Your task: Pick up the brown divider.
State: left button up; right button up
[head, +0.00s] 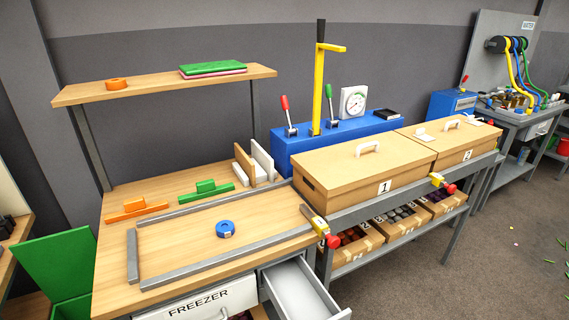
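The brown divider (244,166) is a thin upright wooden-coloured panel. It stands at the back right of the wooden workbench (270,226), close beside white panels (262,159) of similar shape. Its lower edge is near the bench top, but I cannot tell what holds it upright. Neither of my grippers is in view.
A grey metal frame (133,258) lies on the bench with a blue ring (225,229) inside. Orange (138,208) and green (206,189) handled pieces lie left of the divider. Box 1 (335,184) stands to the right. A drawer (298,287) is open in front.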

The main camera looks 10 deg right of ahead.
aim_at(248, 166)
jog(key=z, duration=1.7)
jog(key=i, duration=0.65)
jog(key=u, duration=2.5)
